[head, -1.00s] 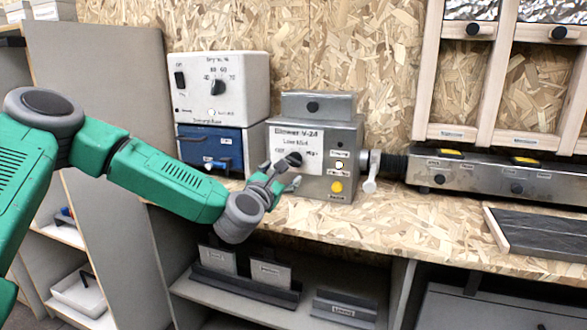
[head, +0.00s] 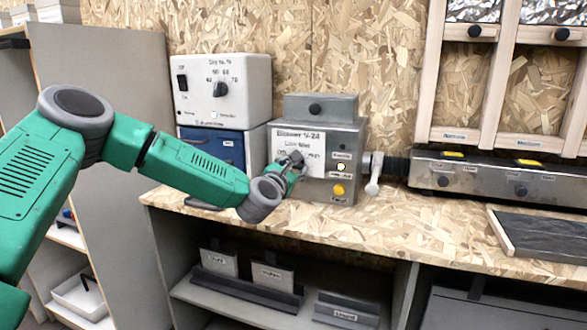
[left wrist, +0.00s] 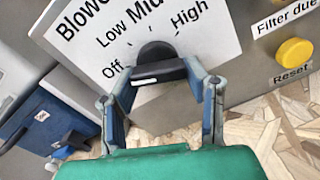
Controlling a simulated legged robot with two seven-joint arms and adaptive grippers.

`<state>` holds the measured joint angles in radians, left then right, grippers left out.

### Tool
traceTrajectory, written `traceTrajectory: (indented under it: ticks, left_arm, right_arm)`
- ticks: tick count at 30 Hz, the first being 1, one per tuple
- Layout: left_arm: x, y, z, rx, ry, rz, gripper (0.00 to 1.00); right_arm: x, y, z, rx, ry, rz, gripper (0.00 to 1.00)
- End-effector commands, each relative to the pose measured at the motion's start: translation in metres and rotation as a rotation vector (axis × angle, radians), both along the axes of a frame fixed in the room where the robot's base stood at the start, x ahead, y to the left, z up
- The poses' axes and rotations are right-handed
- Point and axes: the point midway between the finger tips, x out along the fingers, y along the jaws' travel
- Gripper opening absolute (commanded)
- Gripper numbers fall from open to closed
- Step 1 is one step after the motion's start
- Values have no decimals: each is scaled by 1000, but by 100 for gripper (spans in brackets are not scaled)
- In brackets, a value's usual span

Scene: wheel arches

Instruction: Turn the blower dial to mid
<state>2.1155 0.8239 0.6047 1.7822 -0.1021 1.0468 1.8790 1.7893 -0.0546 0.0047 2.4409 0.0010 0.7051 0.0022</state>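The blower box (head: 342,150) is grey with a white label panel, and its black dial (left wrist: 156,56) shows in the left wrist view. The panel reads Off, Low, Mid and High around the dial. The white mark on the dial's bar lies at its left part, on the side of Off. My left gripper (head: 293,167) is at the dial and partly hides it in the head view. In the left wrist view my left gripper (left wrist: 159,74) has its fingers spread, one at each end of the bar. I cannot tell whether they touch it. My right gripper is not in view.
A yellow Reset button (left wrist: 295,52) sits right of the dial. A white box with its own dial (head: 220,88) stands on a blue box (head: 212,148) to the left. A lever (head: 373,175) projects at the blower's right. The bench (head: 420,220) in front is clear.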

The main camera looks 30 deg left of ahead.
Motion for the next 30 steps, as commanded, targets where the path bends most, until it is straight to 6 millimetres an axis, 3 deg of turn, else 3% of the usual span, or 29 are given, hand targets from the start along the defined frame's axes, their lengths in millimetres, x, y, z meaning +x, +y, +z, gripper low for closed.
traceTrajectory:
  ticks: [14,30]
  left_arm:
    - [0,0,0,116,29,0,12]
    - [0,1,3,589,143,-3,12]
  right_arm:
    - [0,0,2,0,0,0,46]
    - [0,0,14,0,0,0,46]
